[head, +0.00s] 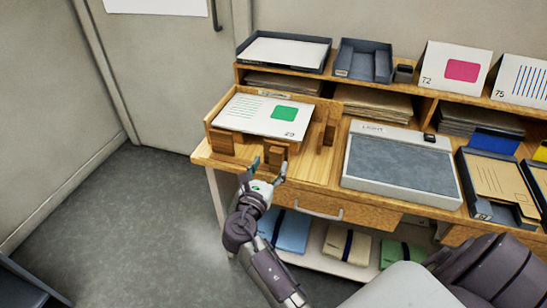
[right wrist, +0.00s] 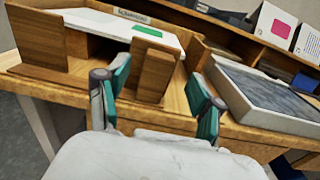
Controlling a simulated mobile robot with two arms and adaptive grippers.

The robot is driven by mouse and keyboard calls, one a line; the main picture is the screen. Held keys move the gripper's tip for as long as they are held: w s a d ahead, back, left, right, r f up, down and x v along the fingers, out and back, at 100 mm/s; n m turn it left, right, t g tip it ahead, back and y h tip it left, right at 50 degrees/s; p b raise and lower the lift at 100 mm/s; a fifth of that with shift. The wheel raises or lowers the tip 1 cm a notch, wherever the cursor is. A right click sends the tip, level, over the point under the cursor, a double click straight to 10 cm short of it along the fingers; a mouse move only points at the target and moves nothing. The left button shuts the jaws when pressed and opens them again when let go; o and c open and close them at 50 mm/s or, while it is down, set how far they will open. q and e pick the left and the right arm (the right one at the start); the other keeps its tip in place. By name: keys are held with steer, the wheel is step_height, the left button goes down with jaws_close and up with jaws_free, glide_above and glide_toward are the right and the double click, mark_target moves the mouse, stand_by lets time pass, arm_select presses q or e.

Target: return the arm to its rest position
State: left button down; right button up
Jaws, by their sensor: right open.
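My right gripper (head: 264,171) is open at the front edge of the wooden table, in front of a wooden tray. In the right wrist view, its two green-padded fingers (right wrist: 158,82) stand apart with nothing between them. Beyond them is the tray's upright wooden block (right wrist: 155,74). My left gripper is not in view.
A grey light panel (head: 400,162) lies right of the tray. A dark tray with a brown folder (head: 497,180) sits further right. A shelf with paper trays (head: 285,52) and cards (head: 456,70) runs along the back. Open floor (head: 130,215) lies to the left.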

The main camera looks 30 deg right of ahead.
steer(key=v, duration=0.2)
steer(key=shift+s+a, duration=0.2)
stand_by(0.3)
steer(key=s+a+f+m+g+y+p, duration=0.1)
steer(key=s+a+f+m+y, duration=0.15)
steer(key=f, duration=0.85)
steer(key=s+a+f+m+g+y, duration=0.15)
steer(key=s+f+y, duration=0.25)
steer(key=f, duration=0.6)
steer(key=s+a+f+m+g+y+p, duration=0.1)
steer(key=s+a+f+m+g+y, duration=0.15)
steer(key=f, duration=0.85)
steer(key=s+a+f+m+g+y+p, duration=0.1)
steer(key=s+f+m+g+y, duration=0.35)
steer(key=s+f, duration=0.85)
steer(key=s+d+f+m, duration=0.1)
steer(key=s+f+m, duration=0.1)
steer(key=s+m, duration=0.4)
steer(key=s+d+f+m+g+p, duration=0.1)
steer(key=s+m, duration=0.5)
steer(key=s, duration=1.1)
steer(key=shift+d+f+m, duration=0.4)
steer(key=shift+f, duration=0.3)
